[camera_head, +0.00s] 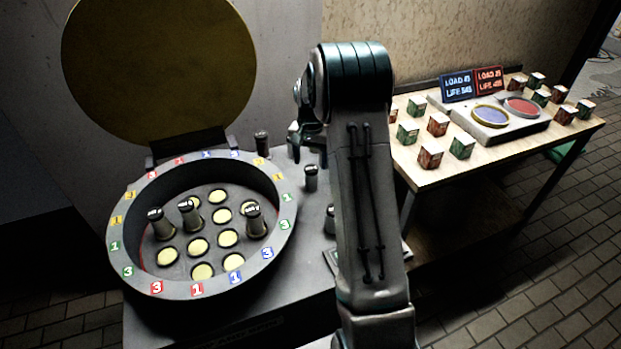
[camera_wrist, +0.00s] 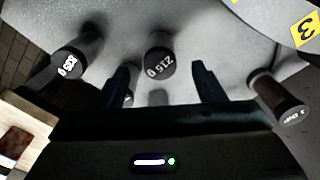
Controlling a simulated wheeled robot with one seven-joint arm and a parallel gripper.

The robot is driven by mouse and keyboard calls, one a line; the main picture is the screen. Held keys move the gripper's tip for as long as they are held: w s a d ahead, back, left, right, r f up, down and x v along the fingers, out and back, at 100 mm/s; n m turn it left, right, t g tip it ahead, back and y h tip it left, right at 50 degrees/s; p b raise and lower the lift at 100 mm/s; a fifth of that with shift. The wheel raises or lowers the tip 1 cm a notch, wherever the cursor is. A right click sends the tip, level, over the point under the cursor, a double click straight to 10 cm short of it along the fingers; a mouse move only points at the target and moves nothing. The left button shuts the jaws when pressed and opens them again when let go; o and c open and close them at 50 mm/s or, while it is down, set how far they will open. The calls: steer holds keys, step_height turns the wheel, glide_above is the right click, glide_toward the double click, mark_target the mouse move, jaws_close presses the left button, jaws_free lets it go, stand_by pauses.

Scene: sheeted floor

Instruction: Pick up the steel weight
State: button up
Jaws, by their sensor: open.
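Several small cylinders with dark, marked tops are in view; I cannot tell for certain which is the steel weight. In the wrist view a grey cylinder (camera_wrist: 160,62) shows between the two fingers of my gripper (camera_wrist: 160,72), which is open with nothing gripped. A second grey cylinder (camera_wrist: 78,56) is left of the fingers, and a brownish one (camera_wrist: 280,100) is to the right. In the head view, cylinders stand on the grey bench beside the round vessel, one at the back (camera_head: 261,143) and one nearer (camera_head: 311,178). My arm hides part of this area and most of the gripper.
The open round vessel (camera_head: 119,268) has yellow discs inside and three cylinders standing in it. Its large yellow-faced lid (camera_head: 160,70) is raised behind. At right, a wooden table (camera_head: 440,175) holds several small boxes, a two-pan device (camera_head: 495,135) and blue and red signs.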

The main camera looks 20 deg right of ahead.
mark_target(311, 181)
step_height(311, 181, down, 9)
steer(key=shift+w+d+f+p, duration=0.1)
steer(key=shift+f+p, duration=0.1)
steer(key=shift+p, duration=0.45)
steer(key=c, duration=1.2)
